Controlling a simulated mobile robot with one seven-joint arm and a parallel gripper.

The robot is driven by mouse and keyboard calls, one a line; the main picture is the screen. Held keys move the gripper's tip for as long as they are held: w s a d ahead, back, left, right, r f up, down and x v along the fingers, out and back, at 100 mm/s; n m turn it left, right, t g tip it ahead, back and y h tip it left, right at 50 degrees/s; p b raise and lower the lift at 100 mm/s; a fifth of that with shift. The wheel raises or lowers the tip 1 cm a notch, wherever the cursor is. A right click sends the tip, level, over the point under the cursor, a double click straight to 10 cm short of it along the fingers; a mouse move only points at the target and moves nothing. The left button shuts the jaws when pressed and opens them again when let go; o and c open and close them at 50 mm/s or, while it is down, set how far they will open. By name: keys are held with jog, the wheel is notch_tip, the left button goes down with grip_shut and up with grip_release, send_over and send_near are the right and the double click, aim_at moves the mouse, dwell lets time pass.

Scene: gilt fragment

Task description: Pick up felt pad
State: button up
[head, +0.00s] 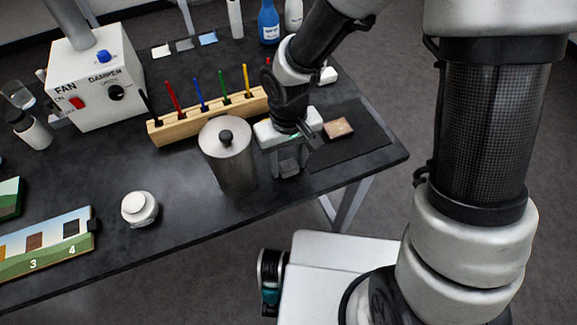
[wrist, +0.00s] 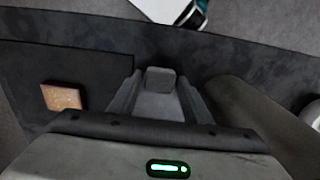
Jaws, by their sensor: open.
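A small grey block (wrist: 160,79), which looks like the felt pad, shows between my fingers in the wrist view. My gripper (wrist: 158,98) is open, with one finger on each side of the block. I cannot tell whether either finger touches it. In the head view my gripper (head: 288,166) points down at the table, right of the metal canister. The block is hard to make out there among the fingers.
A metal canister (head: 228,158) stands close left of my gripper. A gilt fragment (head: 339,128) lies on a dark mat (head: 366,146) to the right. A wooden rack (head: 188,125) of coloured sticks is behind. A white jar (head: 140,208) stands front left. The table's front edge is near.

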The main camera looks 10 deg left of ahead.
aim_at(289, 165)
jog(key=c, duration=0.9)
jog(key=shift+r, duration=0.15)
notch_tip(289, 165, up, 10)
jog(key=p, duration=0.2)
jog(key=o, duration=0.3)
jog(key=shift+c, duration=0.8)
